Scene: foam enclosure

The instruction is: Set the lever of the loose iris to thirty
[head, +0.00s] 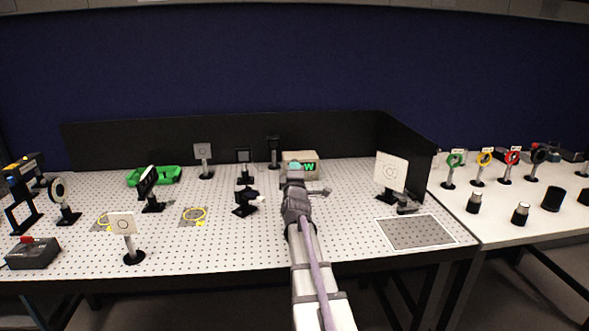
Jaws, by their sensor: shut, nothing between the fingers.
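My gripper (294,168) is shut and empty, reaching out over the middle of the perforated table, in front of a beige box with a green lit display (309,167). I cannot tell for sure which mount is the loose iris. A round black ring with a pale face (57,189) stands upright on a post at the far left. A dark mount (244,197) stands on a post just left of my gripper. No iris lever or scale is readable at this size. My arm hides part of the table behind it.
White target cards (391,171) and (121,223) stand on posts right and front left. Yellow circles (194,215) mark the table. A green tray (153,176) lies back left. Coloured rings, including a red one (512,157), stand on the right table. A grey perforated plate (416,232) lies front right.

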